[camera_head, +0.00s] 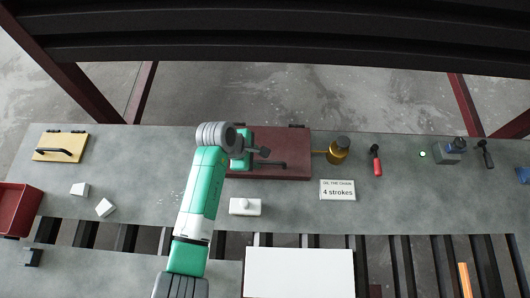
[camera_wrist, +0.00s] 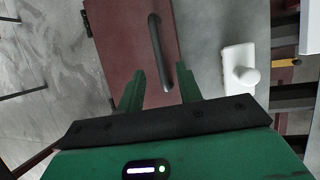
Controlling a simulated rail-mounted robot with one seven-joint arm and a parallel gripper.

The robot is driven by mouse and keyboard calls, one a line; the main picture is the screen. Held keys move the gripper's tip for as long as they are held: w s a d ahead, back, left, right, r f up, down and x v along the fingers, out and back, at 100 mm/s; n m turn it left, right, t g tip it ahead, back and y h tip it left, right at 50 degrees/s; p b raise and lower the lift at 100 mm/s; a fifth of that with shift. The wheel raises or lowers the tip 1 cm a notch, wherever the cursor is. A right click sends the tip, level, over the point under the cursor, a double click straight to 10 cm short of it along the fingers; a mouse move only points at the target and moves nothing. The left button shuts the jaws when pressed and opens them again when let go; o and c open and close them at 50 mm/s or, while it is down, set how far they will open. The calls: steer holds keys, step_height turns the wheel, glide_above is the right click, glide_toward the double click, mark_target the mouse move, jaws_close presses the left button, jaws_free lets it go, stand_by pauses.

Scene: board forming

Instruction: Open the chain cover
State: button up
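The dark red cover (camera_head: 292,145) lies flat and shut on the grey bench, with hinges along its far edge. A black bar handle (camera_head: 270,163) runs across its near part. My gripper (camera_head: 264,151) is over the cover, close to the handle. In the wrist view my gripper (camera_wrist: 160,70) is open, with two green fingers apart. The handle (camera_wrist: 154,38) runs up the picture from between the fingers on the dark red cover (camera_wrist: 118,30). I cannot tell whether the fingers touch it. My arm hides the cover's left part in the head view.
A yellow panel with a black handle (camera_head: 60,145) lies at the left. A white block with a knob (camera_head: 245,206) stands just in front of the cover. A brass oil can (camera_head: 338,150), a sign (camera_head: 338,190) and a red-handled tool (camera_head: 376,160) are at the right.

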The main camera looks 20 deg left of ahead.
mark_target(266, 162)
steer(key=b+x, duration=0.1)
steer(key=x, duration=0.5)
steer(key=shift+w+f, duration=0.15)
steer(key=shift+f, duration=0.1)
jaws_close()
